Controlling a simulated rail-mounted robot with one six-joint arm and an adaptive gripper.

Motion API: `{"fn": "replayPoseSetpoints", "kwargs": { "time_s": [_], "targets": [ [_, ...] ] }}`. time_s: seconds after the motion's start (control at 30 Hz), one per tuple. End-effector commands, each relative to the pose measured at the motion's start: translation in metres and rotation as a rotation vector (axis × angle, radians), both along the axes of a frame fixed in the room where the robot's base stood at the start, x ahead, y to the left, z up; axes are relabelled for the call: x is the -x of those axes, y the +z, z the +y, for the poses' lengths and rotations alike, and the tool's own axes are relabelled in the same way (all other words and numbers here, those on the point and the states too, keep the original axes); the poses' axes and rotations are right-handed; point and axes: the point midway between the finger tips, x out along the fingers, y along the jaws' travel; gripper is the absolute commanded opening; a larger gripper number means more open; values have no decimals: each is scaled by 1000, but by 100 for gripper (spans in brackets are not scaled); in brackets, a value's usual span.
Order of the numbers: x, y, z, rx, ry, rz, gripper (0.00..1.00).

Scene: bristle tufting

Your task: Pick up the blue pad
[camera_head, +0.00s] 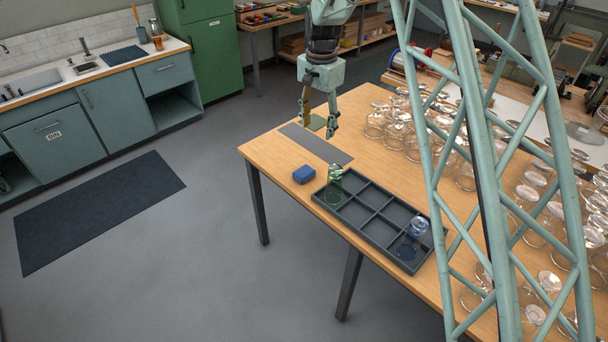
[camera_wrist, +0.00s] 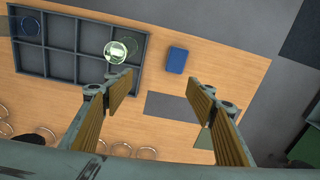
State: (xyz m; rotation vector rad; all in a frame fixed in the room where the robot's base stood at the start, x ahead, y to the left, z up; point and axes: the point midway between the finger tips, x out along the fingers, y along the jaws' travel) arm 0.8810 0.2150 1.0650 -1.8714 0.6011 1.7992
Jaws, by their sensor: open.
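The blue pad (camera_head: 304,174) is a small block lying flat on the wooden table near its left edge, beside the dark tray. It also shows in the wrist view (camera_wrist: 177,60), ahead of the fingers and roughly between them. My gripper (camera_head: 319,130) is open and empty above the grey strip on the table, behind the pad in the head view. In the wrist view, its two fingers (camera_wrist: 164,95) stand wide apart with nothing held between them. The pad is fully visible and apart from the fingers.
A dark divided tray (camera_head: 370,222) holds a green-tinted glass (camera_head: 335,175) in one corner and a bluish clear glass (camera_head: 416,230) at its other end. Many clear glass jars (camera_head: 398,130) crowd the table's right side. A grey strip (camera_head: 322,147) lies behind the pad.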

Motion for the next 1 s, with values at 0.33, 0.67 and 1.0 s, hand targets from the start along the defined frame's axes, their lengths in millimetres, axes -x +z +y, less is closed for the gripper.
{"fn": "replayPoseSetpoints", "kwargs": {
  "time_s": [0.33,0.67,1.0],
  "targets": [
    [-26,-66,28,5,-56,27,51],
    [-39,-109,44,8,-93,42,51],
    [-41,-114,46,8,-98,44,51]
  ]
}}
